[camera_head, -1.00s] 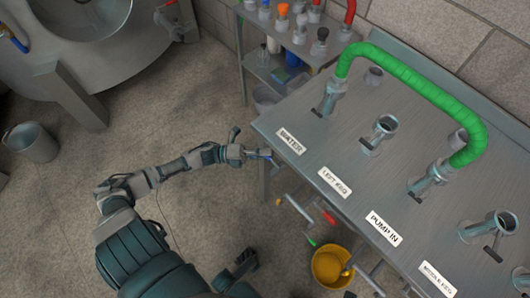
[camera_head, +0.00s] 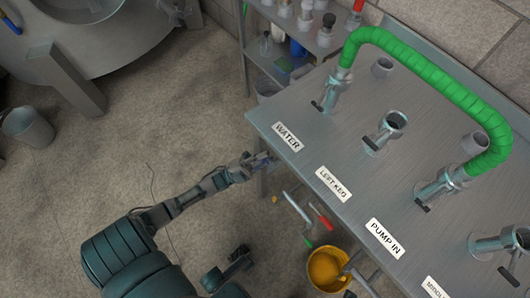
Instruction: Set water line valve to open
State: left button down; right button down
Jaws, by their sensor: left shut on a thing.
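The metal worktop carries a white WATER label (camera_head: 288,136) near its left corner. Behind it stands the water pipe fitting (camera_head: 333,91) with a small dark lever (camera_head: 317,106) at its foot. A green hose runs from this fitting to the PUMP IN fitting (camera_head: 440,187). My left gripper (camera_head: 262,162) is at the worktop's front edge, just below the WATER label. It is shut on a small part there, apparently the water line valve handle. The fingers and the edge largely hide this part, so its angle cannot be read.
Below the worktop are a yellow bucket (camera_head: 327,268) and several coloured handles. A shelf (camera_head: 270,68) with bottles stands behind the worktop's left end. A grey bucket (camera_head: 28,130) and a large steel tank are at left. The floor between is mostly clear.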

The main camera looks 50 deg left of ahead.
pick_arm(q)
jog(key=shift+s+d+f+n+t+y+p, duration=0.2)
jog(key=shift+d+n+t+y, duration=0.65)
jog(key=shift+n+y, duration=2.25)
jog(key=shift+w+d+f+n+t+y, duration=0.2)
jog(key=shift+d+n+t+y, duration=0.7)
jog(key=shift+n+y, duration=2.2)
jog(key=shift+s+d+f+n+t+y+p, duration=0.3)
jog(key=shift+n+t+y, duration=0.85)
jog(key=shift+n+y, duration=1.95)
jog(key=shift+w+d+n+h, duration=0.2)
jog(key=shift+n+h, duration=0.4)
jog(key=shift+n, duration=0.2)
jog(key=shift+y, duration=0.3)
jog(key=c, duration=1.1)
grip_release()
jog(key=shift+f, duration=0.1)
